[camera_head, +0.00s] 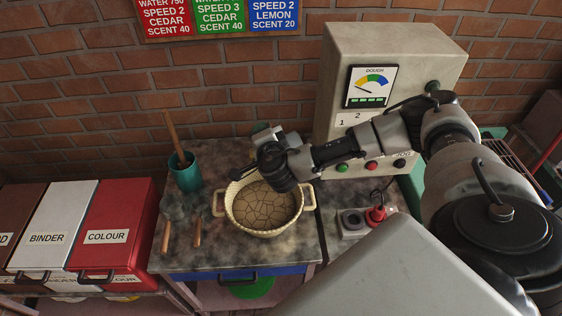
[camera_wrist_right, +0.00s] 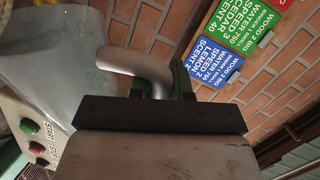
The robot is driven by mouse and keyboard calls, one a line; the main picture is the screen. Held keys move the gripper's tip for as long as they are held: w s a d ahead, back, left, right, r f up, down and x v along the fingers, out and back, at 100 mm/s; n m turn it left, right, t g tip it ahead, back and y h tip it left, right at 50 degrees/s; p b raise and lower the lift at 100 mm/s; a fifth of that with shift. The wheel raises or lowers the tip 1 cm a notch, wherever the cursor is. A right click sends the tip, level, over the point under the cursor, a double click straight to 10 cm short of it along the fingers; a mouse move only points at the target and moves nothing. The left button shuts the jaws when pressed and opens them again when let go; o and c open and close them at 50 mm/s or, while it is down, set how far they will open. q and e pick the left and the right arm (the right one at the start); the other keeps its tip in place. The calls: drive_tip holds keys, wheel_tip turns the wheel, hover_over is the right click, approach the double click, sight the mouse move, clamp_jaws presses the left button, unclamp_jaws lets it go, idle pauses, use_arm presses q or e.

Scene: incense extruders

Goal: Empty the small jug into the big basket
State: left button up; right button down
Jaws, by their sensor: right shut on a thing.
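The big basket (camera_head: 232,217), cream and woven with two side handles, stands on the stone-topped table. It holds a brown mass with a cracked surface. My right gripper (camera_head: 262,154) is above the basket's back rim. In the right wrist view, the gripper (camera_wrist_right: 162,90) is shut on the grey curved handle of the small jug (camera_wrist_right: 55,40), which is clear with faint markings. In the head view a pale piece, probably the jug, shows just behind the gripper; the rest is hidden. I cannot tell what is in the jug. My left gripper is not in view.
A teal cup (camera_head: 187,178) with a wooden stick stands left of the basket. Two wooden-handled tools (camera_head: 197,232) lie nearby. The dough machine (camera_head: 385,60) stands behind right. A red-topped switch (camera_head: 376,215) is at right. Red and white bins (camera_head: 118,215) stand left.

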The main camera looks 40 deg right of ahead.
sight(293, 133)
wheel_tip(293, 133, up, 8)
drive_tip(key=shift+r, duration=0.25)
